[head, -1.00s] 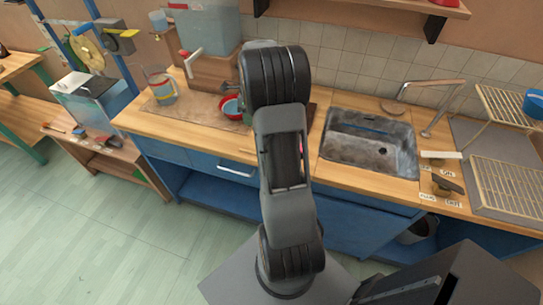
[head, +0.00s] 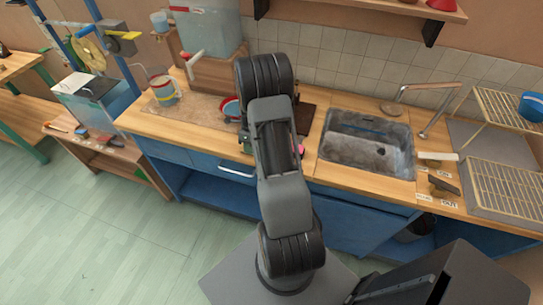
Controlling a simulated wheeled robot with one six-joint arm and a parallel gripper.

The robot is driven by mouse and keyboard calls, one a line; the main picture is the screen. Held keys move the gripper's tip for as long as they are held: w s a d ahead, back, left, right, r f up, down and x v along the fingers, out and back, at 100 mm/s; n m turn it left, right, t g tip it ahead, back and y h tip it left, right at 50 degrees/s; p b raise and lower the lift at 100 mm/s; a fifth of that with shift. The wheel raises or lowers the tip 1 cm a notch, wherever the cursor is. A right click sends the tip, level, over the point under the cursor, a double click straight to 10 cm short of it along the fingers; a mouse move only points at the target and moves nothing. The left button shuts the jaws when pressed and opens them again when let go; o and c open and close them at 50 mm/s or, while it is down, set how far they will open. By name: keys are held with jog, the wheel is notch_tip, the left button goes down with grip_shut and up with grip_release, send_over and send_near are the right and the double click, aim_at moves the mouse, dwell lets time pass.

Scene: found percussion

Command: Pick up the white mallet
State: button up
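I cannot clearly make out a white mallet in the head view. A pale stick with a red part (head: 194,66) stands out in front of the clear water tank (head: 212,32), but I cannot tell what it is. A white bar (head: 437,156) lies on the counter right of the sink. My arm rises through the middle of the view over the counter. My gripper is hidden behind the arm, so its fingers and anything in them do not show.
A wooden counter (head: 320,172) holds a grey metal sink (head: 365,145) with a tap (head: 432,110). A striped mug (head: 164,91) and a red-and-blue bowl (head: 231,108) stand left of my arm. A wire rack (head: 505,185) is at the right. The green floor at left is clear.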

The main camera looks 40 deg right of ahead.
jog(key=shift+s+a+f, duration=0.1)
jog(key=shift+f, duration=0.5)
grip_shut()
jog(key=shift+r, duration=0.15)
